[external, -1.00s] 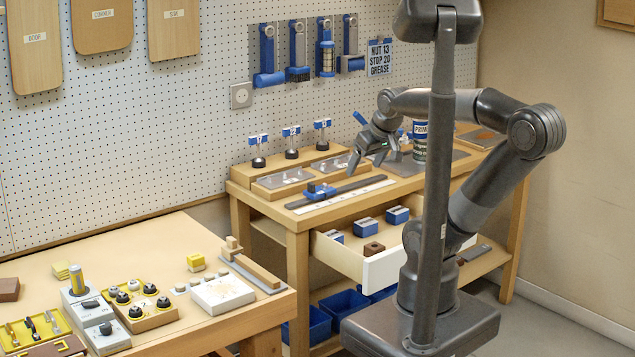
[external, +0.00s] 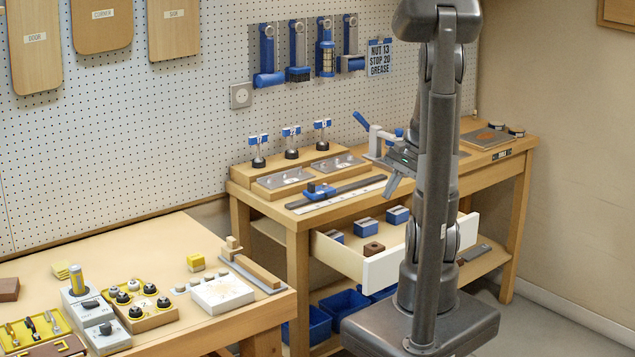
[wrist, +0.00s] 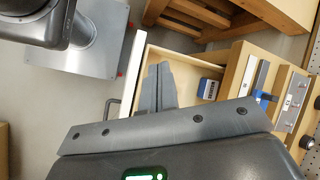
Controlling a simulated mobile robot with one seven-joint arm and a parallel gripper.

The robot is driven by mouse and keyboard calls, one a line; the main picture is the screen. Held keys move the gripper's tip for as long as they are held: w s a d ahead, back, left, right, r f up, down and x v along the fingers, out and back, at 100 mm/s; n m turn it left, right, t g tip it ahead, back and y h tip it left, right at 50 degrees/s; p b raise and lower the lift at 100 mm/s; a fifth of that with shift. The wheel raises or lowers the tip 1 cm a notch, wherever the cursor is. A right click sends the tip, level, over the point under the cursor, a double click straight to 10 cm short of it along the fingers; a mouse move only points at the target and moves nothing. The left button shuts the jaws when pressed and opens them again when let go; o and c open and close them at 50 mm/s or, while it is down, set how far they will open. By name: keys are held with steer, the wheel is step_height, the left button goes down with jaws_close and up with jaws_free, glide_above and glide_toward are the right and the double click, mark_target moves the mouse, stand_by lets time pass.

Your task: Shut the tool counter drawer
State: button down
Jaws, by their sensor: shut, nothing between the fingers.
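The tool counter (external: 298,245) is a wooden bench against the pegboard wall. Its drawer (external: 382,268) is pulled open, with a pale front facing my base. In the wrist view the open drawer (wrist: 137,60) lies below my gripper, and a dark handle shows on its front.
A clamp-like tool (external: 377,138) and a ruler (external: 345,196) are on the counter top. Blue bins (external: 345,303) stand below. A second bench (external: 150,235) is at the left.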

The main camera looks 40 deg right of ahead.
mark_target(394, 229)
steer(key=s+d+f+m+t+y, duration=0.2)
steer(key=s+d+f+m+t, duration=0.15)
steer(key=d+f+m, duration=0.35)
steer(key=s+d+f+m+t+y, duration=0.15)
steer(key=d+f+m+t, duration=0.3)
steer(key=d, duration=0.45)
steer(key=s+d+f+m+t+h, duration=0.95)
steer(key=s+f+m, duration=0.35)
steer(key=s, duration=0.2)
steer(key=w, duration=1.4)
steer(key=shift+w+g, duration=0.15)
steer(key=shift+g, duration=0.2)
steer(key=shift+w+d+r, duration=0.1)
steer(key=w, duration=2.6)
steer(key=shift+w, duration=0.2)
steer(key=shift+w+r, duration=0.1)
steer(key=shift+w, duration=0.4)
